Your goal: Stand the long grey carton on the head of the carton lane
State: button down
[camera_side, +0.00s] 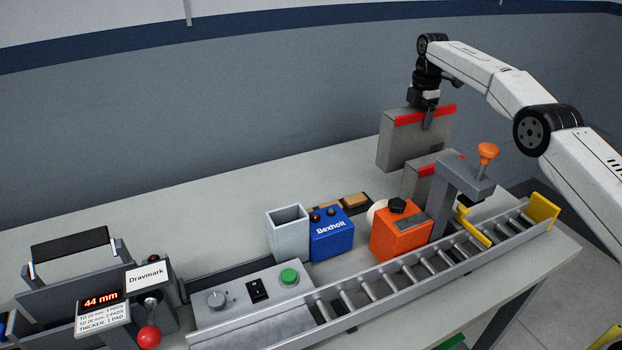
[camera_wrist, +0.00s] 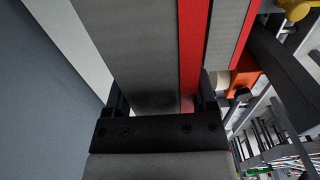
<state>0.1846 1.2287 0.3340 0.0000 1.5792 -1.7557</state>
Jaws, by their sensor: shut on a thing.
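A grey carton (camera_side: 404,144) with a red strip along its top edge is in my gripper (camera_side: 429,118) at the back right of the bench. My gripper is shut on its upper part. I cannot tell whether the carton's bottom touches the bench. In the wrist view the same carton (camera_wrist: 135,45) fills the middle, between the two fingers (camera_wrist: 161,104). A second grey carton (camera_side: 413,182) with a red strip stands just in front, partly hidden by a grey post; it also shows in the wrist view (camera_wrist: 226,35). The roller lane (camera_side: 408,274) runs along the bench's front edge.
A grey post (camera_side: 448,196) with an orange knob (camera_side: 488,151) stands by the lane. A yellow gate arm (camera_side: 473,229) and yellow end plate (camera_side: 543,209) are at its right end. An orange box (camera_side: 399,234) and blue Bexholt box (camera_side: 331,237) stand left. The back left bench is clear.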

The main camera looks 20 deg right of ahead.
jog(key=s+a+r+n, duration=0.1)
jog(key=a+r+n, duration=0.15)
jog(key=a, duration=0.75)
jog(key=s+a+r+n, duration=0.15)
jog(key=a+r, duration=0.25)
jog(key=a, duration=0.6)
jog(key=s+a+r+n, duration=0.1)
jog(key=s+a+r, duration=0.15)
jog(key=a, duration=0.75)
jog(key=s+a+f+m, duration=0.2)
jog(key=s+a, duration=0.9)
jog(key=s+a+f+m, duration=0.3)
jog(key=s+a, duration=0.8)
jog(key=a, duration=0.1)
jog(key=shift+s+a, duration=0.25)
jog(key=shift+s, duration=0.05)
jog(key=shift+f, duration=0.3)
